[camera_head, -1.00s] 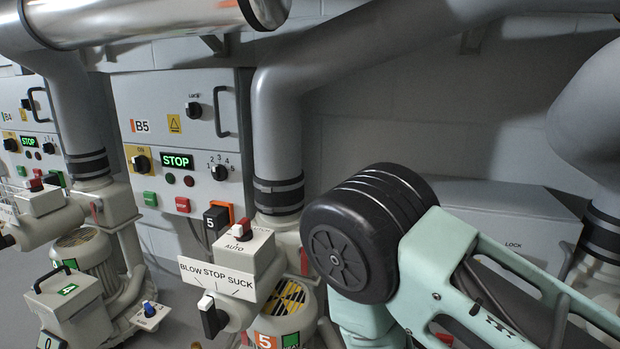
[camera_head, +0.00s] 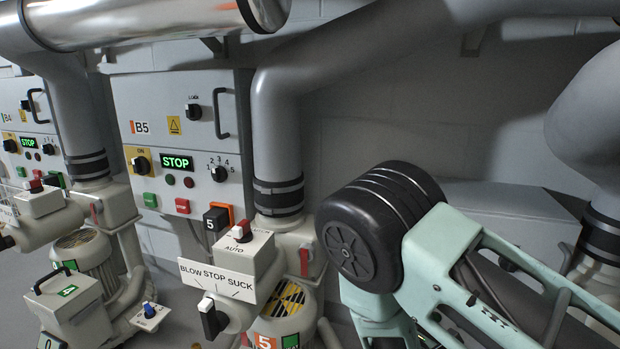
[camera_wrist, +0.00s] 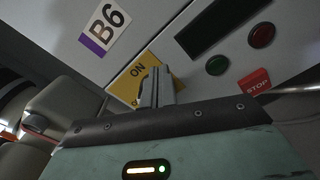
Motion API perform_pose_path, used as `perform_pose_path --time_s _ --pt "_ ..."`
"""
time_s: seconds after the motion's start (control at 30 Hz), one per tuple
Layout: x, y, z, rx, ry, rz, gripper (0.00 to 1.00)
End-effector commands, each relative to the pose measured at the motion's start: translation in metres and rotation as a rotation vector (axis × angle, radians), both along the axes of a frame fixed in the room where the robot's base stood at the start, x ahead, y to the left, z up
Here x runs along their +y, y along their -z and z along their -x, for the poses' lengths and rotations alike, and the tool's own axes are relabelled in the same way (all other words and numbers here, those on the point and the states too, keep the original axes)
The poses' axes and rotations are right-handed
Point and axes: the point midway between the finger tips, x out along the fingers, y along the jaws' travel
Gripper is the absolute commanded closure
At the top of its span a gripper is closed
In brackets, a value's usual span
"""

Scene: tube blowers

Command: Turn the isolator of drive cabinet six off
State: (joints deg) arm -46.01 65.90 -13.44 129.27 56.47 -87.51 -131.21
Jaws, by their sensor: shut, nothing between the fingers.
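In the wrist view, cabinet six carries a B6 label (camera_wrist: 104,27) with a purple strip. Its isolator's yellow plate (camera_wrist: 128,75), marked ON, lies below and right of the label. My gripper (camera_wrist: 156,84) is shut and empty, its grey fingers in front of this plate. The fingers hide most of the isolator knob, so I cannot tell its position or whether they touch it. In the head view, part of a grey cabinet (camera_head: 525,200) shows behind my arm, which hides its front; my fingers are not in that view.
In the wrist view, a dark display (camera_wrist: 222,22), a green lamp (camera_wrist: 217,65), a red lamp (camera_wrist: 262,35) and a red STOP button (camera_wrist: 254,81) sit right of the plate. In the head view, cabinet B5 (camera_head: 200,135) and its blower selector box (camera_head: 245,255) stand left of my arm.

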Motion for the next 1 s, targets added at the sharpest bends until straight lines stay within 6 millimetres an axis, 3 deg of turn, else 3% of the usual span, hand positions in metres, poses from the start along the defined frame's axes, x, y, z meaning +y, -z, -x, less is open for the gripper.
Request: perform_pose_path --time_s 1.0 --pt "0.0084 0.007 -0.0025 0.0 -0.001 0.0 1.0"
